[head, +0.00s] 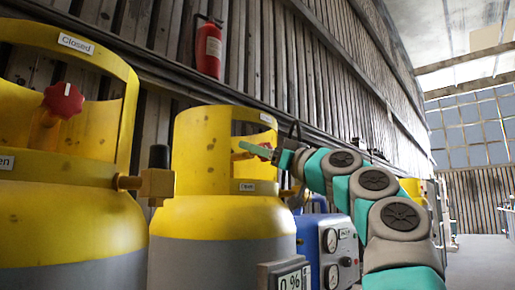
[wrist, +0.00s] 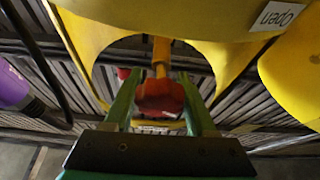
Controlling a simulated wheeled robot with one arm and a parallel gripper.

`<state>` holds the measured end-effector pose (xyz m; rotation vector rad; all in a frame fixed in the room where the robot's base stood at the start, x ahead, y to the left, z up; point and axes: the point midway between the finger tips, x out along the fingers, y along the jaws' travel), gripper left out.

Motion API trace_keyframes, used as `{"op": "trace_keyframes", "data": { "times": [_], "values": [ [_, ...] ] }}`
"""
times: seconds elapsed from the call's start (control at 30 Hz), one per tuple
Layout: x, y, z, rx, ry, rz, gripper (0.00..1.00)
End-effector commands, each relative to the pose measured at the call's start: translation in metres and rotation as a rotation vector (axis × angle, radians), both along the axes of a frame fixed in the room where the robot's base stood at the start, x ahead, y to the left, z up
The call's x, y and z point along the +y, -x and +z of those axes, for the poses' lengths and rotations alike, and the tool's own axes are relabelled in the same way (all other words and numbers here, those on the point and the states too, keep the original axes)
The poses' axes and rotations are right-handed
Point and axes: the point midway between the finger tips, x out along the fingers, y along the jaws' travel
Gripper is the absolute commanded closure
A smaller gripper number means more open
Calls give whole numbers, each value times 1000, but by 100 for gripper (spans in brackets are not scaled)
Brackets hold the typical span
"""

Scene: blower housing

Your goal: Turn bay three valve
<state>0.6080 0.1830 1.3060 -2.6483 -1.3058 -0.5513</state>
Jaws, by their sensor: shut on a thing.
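The red valve knob (wrist: 160,98) sits on an orange stem inside the open collar of a yellow cylinder (wrist: 170,20). In the wrist view my gripper (wrist: 159,88) has one green finger on each side of the knob and is shut on it. In the head view the same yellow cylinder (head: 220,215) stands in the middle, and my gripper (head: 258,150) reaches into its collar from the right. There the knob is mostly hidden by my gripper. A label reading "Open" (wrist: 277,15) is on the cylinder in the wrist view.
A nearer yellow cylinder (head: 70,215) with its own red knob (head: 64,100) stands at the left. A brass fitting (head: 157,183) juts out between the cylinders. A blue gauge box (head: 325,245) stands at the right. A fire extinguisher (head: 208,48) hangs on the wall.

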Motion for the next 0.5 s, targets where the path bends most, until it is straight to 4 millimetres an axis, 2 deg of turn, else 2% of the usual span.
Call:
{"op": "trace_keyframes", "data": {
  "times": [0.5],
  "values": [
    [0, 0, 1, -163, 130, -6, 99]
  ]
}}
